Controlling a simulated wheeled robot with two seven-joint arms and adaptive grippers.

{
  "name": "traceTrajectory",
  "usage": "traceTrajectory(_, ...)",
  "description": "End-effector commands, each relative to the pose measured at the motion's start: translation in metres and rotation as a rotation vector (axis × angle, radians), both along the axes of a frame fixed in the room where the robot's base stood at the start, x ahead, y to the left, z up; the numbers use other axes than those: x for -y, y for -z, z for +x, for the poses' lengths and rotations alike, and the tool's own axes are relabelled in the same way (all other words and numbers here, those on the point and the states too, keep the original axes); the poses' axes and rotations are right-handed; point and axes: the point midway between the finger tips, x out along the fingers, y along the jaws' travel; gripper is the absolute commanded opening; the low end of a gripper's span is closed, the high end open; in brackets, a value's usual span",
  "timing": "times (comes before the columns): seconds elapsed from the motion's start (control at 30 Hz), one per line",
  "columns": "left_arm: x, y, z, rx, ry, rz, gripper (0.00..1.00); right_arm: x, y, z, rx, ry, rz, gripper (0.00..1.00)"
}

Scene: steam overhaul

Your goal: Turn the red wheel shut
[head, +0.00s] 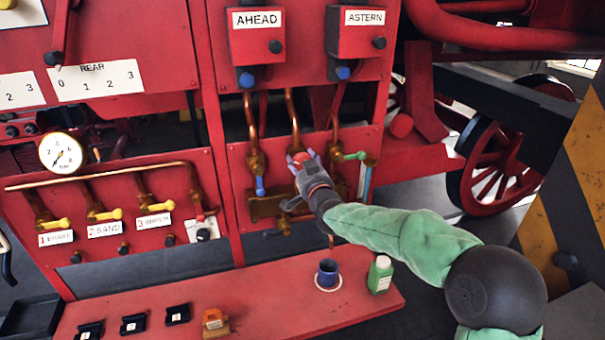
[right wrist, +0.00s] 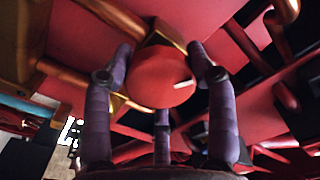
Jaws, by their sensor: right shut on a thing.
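The red wheel (head: 299,158) is a small round red knob on the brass pipework of the right-hand red panel. In the right wrist view it shows large as a red disc (right wrist: 162,80) between my purple fingers. My right gripper (head: 303,160) is shut on the red wheel, with fingers on both sides and one below it. My gripper hides part of the wheel and the valve body behind it. My left gripper is in neither view.
The AHEAD box (head: 256,37) and ASTERN box (head: 364,36) hang above.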

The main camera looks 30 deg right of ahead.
Motion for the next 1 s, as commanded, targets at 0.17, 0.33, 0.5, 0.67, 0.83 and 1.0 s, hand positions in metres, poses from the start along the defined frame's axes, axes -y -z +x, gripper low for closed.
traceTrajectory(0.17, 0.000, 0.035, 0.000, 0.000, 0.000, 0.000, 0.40, -0.005, 0.018, 0.001, 0.021, -0.007, 0.171, 0.24)
traceTrajectory(0.33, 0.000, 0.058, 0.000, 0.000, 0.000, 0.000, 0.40, -0.006, 0.018, 0.001, 0.056, -0.007, 0.328, 0.24)
traceTrajectory(0.5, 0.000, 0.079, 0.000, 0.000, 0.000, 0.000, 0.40, -0.006, 0.017, 0.002, 0.093, -0.007, 0.485, 0.24)
traceTrajectory(0.67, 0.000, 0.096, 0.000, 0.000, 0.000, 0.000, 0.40, -0.007, 0.016, 0.002, 0.127, -0.007, 0.632, 0.24)
traceTrajectory(0.83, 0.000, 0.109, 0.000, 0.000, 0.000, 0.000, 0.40, -0.007, 0.015, 0.003, 0.159, -0.006, 0.771, 0.24)
traceTrajectory(1.0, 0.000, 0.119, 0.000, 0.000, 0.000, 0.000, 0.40, -0.008, 0.014, 0.003, 0.186, -0.006, 0.887, 0.24)
